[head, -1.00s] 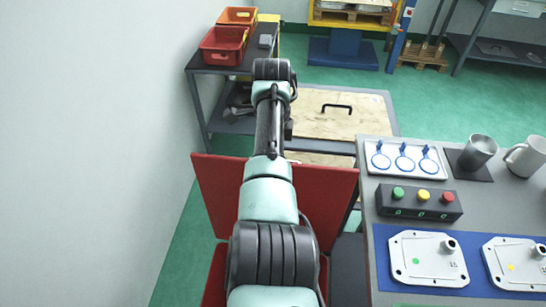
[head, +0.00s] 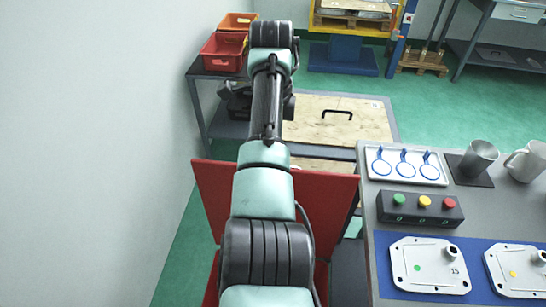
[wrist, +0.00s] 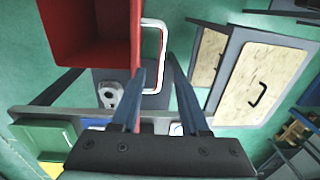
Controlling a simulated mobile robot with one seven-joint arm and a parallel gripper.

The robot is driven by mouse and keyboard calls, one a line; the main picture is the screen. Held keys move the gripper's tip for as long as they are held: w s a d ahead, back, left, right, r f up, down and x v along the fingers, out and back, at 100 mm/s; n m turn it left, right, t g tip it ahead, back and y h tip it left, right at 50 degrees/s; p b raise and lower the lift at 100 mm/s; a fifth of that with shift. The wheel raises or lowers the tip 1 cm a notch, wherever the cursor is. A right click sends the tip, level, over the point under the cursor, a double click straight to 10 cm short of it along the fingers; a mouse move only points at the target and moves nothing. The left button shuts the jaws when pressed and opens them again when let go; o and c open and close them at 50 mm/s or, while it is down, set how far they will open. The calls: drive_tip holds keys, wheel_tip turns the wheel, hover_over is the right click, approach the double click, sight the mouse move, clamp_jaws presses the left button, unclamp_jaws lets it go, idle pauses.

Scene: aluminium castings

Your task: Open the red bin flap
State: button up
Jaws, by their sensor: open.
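The red bin flap (head: 330,200) stands raised behind my arm in the head view, a wide red panel with its middle hidden by the arm. Part of the red bin (head: 211,290) shows below it. In the wrist view a red box-like part (wrist: 85,30) fills the upper left, and a pale looped handle (wrist: 162,45) is at its right edge. My gripper (wrist: 155,65) is open, and the handle appears between its fingers in the picture. I cannot tell whether they touch it. The gripper is not visible in the head view.
A grey table (head: 365,215) at the right holds a button box (head: 420,207), a white tray (head: 405,165), cups and castings. A wooden-topped box with a black handle (head: 337,113) stands beyond the flap. A white wall is close on the left.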

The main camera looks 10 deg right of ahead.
drive_tip(key=shift+s+r, duration=0.15)
drive_tip(key=shift+r, duration=2.45)
drive_tip(key=shift+c, duration=0.2)
